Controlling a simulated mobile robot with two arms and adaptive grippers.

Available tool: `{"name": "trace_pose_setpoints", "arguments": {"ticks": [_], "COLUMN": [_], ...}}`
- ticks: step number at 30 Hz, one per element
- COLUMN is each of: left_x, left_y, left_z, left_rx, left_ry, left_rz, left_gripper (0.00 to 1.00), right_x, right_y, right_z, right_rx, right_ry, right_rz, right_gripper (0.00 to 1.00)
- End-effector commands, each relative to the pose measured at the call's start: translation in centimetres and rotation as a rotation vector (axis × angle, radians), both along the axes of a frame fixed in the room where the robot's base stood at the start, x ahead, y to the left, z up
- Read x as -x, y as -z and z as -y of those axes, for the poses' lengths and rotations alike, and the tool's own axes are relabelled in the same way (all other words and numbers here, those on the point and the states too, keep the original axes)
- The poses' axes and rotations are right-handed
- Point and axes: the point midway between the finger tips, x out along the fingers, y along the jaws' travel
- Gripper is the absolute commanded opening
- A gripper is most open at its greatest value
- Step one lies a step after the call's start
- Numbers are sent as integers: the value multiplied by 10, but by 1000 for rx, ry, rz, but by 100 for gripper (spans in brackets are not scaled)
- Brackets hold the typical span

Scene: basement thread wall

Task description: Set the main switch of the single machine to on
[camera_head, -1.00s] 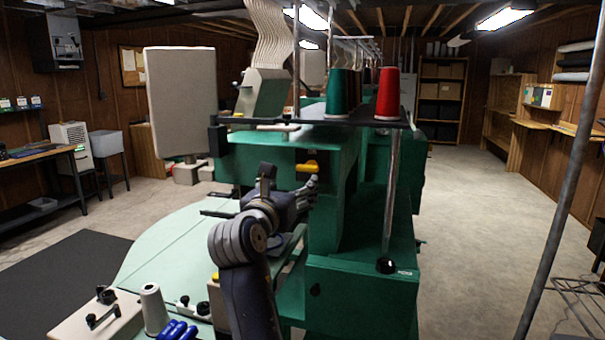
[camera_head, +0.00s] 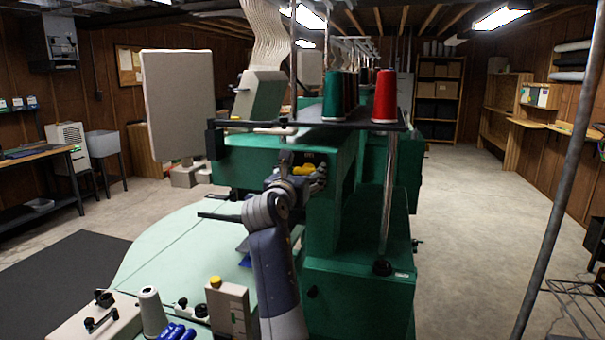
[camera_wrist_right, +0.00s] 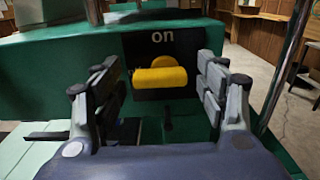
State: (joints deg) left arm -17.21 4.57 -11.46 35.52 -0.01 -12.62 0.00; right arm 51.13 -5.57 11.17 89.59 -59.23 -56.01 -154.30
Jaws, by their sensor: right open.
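The main switch is a yellow knob with a bar-shaped handle (camera_wrist_right: 160,78), lying roughly horizontal on a black panel (camera_wrist_right: 185,52) marked "on" above it. The panel is on the green machine (camera_head: 340,285). In the head view the yellow knob (camera_head: 303,170) shows just beyond my right gripper (camera_head: 300,182). In the right wrist view my right gripper (camera_wrist_right: 160,88) is open, with one finger to each side of the knob. Gaps show between both fingers and the handle, and nothing is held. My left gripper is not in view.
A thread shelf with green and red cones (camera_head: 384,97) sits above the switch area, on a metal post (camera_head: 389,200). A pale green table (camera_head: 180,250) and a small box with a yellow button (camera_head: 228,305) lie left of my arm.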

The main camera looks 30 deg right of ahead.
Motion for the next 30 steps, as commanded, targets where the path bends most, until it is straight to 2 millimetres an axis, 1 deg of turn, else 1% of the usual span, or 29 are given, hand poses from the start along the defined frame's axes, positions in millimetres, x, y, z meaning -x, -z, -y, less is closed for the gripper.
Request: {"name": "trace_pose_setpoints", "arguments": {"ticks": [3,4,5,6,8,9,15,20,26,30], "left_x": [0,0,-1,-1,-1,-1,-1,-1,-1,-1], "left_y": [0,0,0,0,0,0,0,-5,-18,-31], "left_z": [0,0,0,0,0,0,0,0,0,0], "left_rx": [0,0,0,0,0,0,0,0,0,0], "left_ry": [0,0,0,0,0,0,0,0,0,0], "left_rz": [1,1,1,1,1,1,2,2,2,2], "left_gripper": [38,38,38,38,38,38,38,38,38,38], "right_x": [0,0,0,0,0,0,0,0,0,0], "right_y": [0,0,0,0,0,0,0,-1,-3,-4], "right_z": [0,0,0,0,0,0,0,0,0,-1], "right_rx": [0,0,0,0,0,0,-1,-18,-78,-146], "right_ry": [0,0,0,0,0,0,0,0,-1,-2], "right_rz": [0,0,0,0,0,0,2,19,86,167], "right_gripper": [67,62,55,46,33,24,23,23,23,23]}}
